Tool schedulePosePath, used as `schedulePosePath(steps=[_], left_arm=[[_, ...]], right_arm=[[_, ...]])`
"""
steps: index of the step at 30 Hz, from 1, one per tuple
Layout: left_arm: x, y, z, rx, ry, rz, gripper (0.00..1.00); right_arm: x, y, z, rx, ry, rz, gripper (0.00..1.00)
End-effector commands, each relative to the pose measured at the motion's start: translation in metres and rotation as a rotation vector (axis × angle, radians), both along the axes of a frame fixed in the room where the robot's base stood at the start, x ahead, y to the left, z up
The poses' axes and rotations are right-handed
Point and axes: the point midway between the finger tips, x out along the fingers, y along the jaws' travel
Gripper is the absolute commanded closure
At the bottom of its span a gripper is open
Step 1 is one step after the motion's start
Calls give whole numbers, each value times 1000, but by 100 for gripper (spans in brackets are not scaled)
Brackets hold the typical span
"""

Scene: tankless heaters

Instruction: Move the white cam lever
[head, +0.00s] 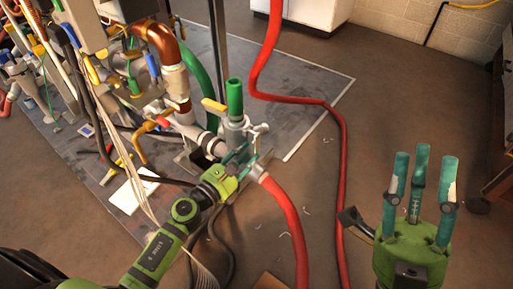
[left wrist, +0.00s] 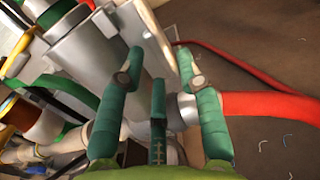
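A small pale lever (head: 261,128), likely the white cam lever, sticks out beside the grey metal fitting (head: 234,128) at the end of the red hose (head: 283,198). My left gripper (head: 243,159) is at this fitting, just below the lever. In the left wrist view its teal fingers (left wrist: 160,62) are spread apart, with the grey fitting (left wrist: 82,50) and hose coupling (left wrist: 182,110) beyond them. I cannot tell whether they touch anything. A pale piece (left wrist: 103,20) shows near the top there; whether it is the lever is unclear. My right gripper (head: 421,165) is open and empty, fingers upward.
Pipes, valves and a copper elbow (head: 165,42) crowd the left and centre. A second red hose (head: 338,150) runs along the floor to the right. Dark grey sheeting (head: 300,90) lies under the pipework. Brown floor (head: 390,95) on the right is mostly clear.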

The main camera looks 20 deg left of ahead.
Motion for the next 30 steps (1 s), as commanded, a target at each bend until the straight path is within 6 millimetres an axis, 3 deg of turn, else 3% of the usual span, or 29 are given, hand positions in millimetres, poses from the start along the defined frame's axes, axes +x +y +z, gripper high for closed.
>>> schedulePosePath(steps=[8, 18, 21, 30], left_arm=[[33, -12, 0, -4, 1, 1, 65], [37, -14, -1, -5, 3, 1, 65], [37, -14, -1, -5, 3, 1, 100], [37, -12, -1, -14, 6, 1, 100]], right_arm=[[1, 1, 0, -5, 9, 0, 65], [1, 1, 0, -5, 9, 0, 65], [1, 1, 0, -5, 9, 0, 65], [1, 1, 0, -5, 10, 0, 65]])
